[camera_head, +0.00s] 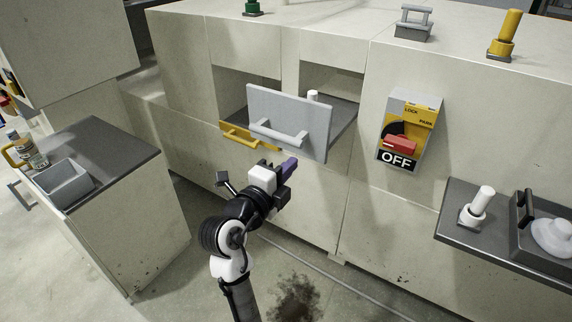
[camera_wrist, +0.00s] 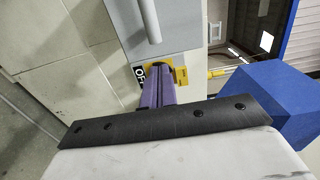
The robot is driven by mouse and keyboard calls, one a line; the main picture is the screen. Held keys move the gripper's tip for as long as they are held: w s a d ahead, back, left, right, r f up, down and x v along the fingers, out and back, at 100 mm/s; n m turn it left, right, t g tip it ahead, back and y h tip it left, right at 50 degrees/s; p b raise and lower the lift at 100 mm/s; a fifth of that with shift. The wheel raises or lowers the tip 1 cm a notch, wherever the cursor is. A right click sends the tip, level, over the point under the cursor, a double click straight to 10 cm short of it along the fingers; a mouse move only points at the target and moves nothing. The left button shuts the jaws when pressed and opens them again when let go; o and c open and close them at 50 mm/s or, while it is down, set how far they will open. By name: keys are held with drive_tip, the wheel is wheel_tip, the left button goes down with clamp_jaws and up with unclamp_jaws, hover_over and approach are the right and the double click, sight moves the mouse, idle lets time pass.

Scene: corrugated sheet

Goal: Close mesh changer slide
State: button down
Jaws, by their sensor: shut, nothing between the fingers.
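A slide with a light grey front panel (camera_head: 315,125) and bar handle (camera_head: 278,135) stands pulled out from an opening in the beige cabinet. A dark tray shows behind the panel. A yellow handle (camera_head: 240,136) sits lower left, partly behind the panel. I cannot tell which part is named the mesh changer slide. My gripper (camera_head: 290,164), with purple fingers, is shut and empty, just below the panel in the head view. In the wrist view the shut fingers (camera_wrist: 158,92) point towards the panel (camera_wrist: 178,28) and its handle (camera_wrist: 149,20). Contact cannot be told.
A yellow switch box (camera_head: 410,130) with a red handle and an OFF label is on the cabinet face at right. A dark shelf (camera_head: 500,235) juts out lower right. A side cabinet (camera_head: 120,150) with a grey bin (camera_head: 68,185) stands left. Floor between is open.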

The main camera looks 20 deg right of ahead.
sight(317, 137)
drive_tip(key=p+x, duration=0.3)
drive_tip(key=x, duration=0.6)
drive_tip(key=shift+w+d+r, duration=0.1)
drive_tip(key=shift+w+d, duration=0.45)
drive_tip(key=shift+d, duration=0.1)
